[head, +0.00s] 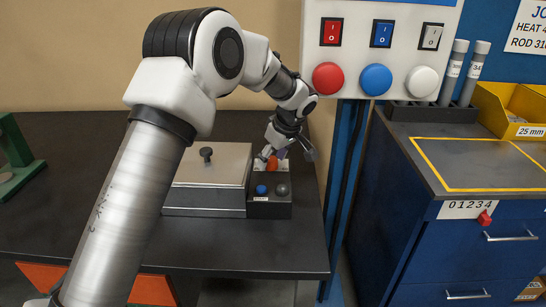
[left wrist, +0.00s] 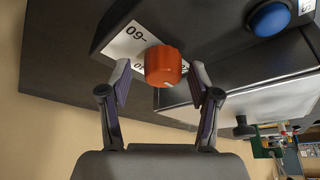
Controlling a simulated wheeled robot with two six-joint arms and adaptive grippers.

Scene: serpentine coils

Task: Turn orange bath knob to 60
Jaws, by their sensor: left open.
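The orange bath knob (left wrist: 165,66) sits on a white dial plate (left wrist: 127,42) with dark markings, on the dark control box. In the left wrist view it lies between the two fingers of my left gripper (left wrist: 161,85), which is open with a finger on each side. The markings are partly hidden behind the knob, so its setting cannot be read. In the head view the orange knob (head: 272,163) shows partly behind my left gripper (head: 284,147), which is over the box. My right gripper is not in view.
The control box (head: 268,208) also carries a blue button (head: 261,190) and a grey button (head: 282,189). A lidded metal bath (head: 208,170) stands just left of it. A blue post (head: 343,190) and a blue cabinet (head: 470,245) are to the right. The table front is clear.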

